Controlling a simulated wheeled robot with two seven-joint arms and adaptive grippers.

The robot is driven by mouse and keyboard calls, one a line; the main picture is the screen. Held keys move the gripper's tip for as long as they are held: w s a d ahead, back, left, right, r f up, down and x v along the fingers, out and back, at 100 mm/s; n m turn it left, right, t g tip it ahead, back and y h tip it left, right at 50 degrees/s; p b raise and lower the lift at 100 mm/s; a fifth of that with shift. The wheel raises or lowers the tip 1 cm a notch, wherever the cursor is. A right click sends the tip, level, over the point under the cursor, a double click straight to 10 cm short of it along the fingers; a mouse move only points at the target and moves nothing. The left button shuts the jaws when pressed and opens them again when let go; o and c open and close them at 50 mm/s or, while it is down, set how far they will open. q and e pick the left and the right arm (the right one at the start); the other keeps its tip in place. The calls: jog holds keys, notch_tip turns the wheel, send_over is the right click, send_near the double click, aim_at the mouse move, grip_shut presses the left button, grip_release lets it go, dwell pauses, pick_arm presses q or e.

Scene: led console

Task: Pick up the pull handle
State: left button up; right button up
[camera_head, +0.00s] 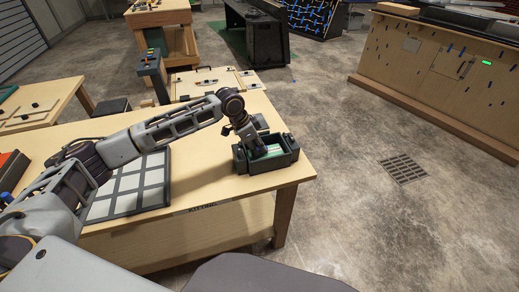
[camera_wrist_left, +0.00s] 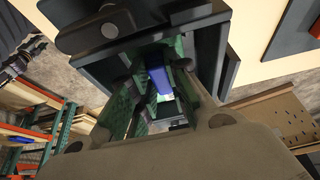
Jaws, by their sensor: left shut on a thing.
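My left gripper (camera_head: 256,150) reaches down into a dark grey open bin (camera_head: 284,166) with a green interior. The bin stands at the right end of the wooden table. In the left wrist view, the fingers of my left gripper (camera_wrist_left: 158,85) are closed around a blue-violet piece, which I take to be the pull handle (camera_wrist_left: 159,79). The bin rim (camera_wrist_left: 100,38) surrounds them there. Much of the handle is hidden by the fingers and the bin walls. My right gripper is not in view.
A black board with pale square panels (camera_head: 128,186) lies left of the bin on the table (camera_head: 215,210). The table's right edge is close to the bin. Behind stand a wooden workbench (camera_head: 160,20) and, at right, a wooden counter (camera_head: 430,65).

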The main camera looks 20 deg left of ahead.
pick_arm(q)
jog(key=shift+r, duration=0.1)
notch_tip(320, 180, up, 10)
dwell(0.6)
dwell(0.6)
